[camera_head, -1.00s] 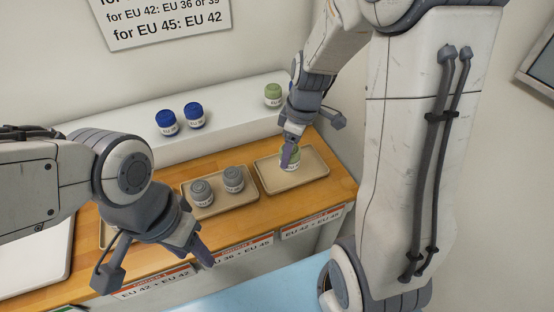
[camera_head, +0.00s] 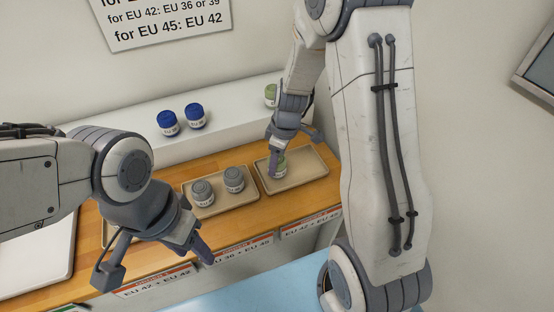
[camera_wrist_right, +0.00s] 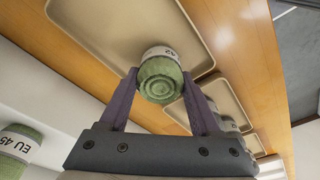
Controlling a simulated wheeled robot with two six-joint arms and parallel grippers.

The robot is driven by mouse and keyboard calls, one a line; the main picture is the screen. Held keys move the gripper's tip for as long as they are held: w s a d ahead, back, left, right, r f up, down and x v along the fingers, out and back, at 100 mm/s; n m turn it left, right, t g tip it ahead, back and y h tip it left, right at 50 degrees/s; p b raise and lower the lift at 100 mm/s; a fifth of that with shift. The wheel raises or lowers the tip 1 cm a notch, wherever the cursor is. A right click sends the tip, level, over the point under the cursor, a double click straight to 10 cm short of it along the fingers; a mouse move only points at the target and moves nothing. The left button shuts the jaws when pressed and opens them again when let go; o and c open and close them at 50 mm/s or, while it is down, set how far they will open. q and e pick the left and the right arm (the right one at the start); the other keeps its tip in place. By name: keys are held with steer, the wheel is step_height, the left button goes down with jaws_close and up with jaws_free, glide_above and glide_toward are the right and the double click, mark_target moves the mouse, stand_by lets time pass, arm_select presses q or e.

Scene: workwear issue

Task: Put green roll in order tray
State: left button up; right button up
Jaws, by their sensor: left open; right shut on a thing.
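A green roll (camera_wrist_right: 160,78) with a white band is between the fingers of my right gripper (camera_wrist_right: 160,100), which is shut on it. In the head view this green roll (camera_head: 281,163) is at the left part of the right-hand tray (camera_head: 312,172), low over or on its floor; I cannot tell which. My right gripper (camera_head: 275,165) partly hides it. A second green roll (camera_head: 270,95) stands on the white shelf behind; the right wrist view shows it too, marked EU 45 (camera_wrist_right: 18,142). My left gripper (camera_head: 155,270) is open and empty in front of the counter.
The middle tray (camera_head: 220,208) holds two grey rolls (camera_head: 203,193). Two blue rolls (camera_head: 167,122) stand on the white shelf (camera_head: 130,140). Labels (camera_head: 310,226) line the counter's front edge. The right part of the right-hand tray is bare.

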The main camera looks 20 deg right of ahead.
mark_target(283, 160)
steer(key=o, duration=1.4)
steer(key=shift+f, duration=0.1)
steer(key=shift+c, duration=0.2)
step_height(283, 160, up, 12)
steer(key=s+d, duration=0.1)
steer(key=s+a+r, duration=0.2)
steer(key=s+a, duration=0.7)
steer(key=a, duration=0.2)
steer(key=s+a+m+g, duration=0.1)
steer(key=s+a, duration=0.3)
steer(key=s, duration=0.9)
steer(key=shift+s+m, duration=0.4)
steer(key=shift+m, duration=0.2)
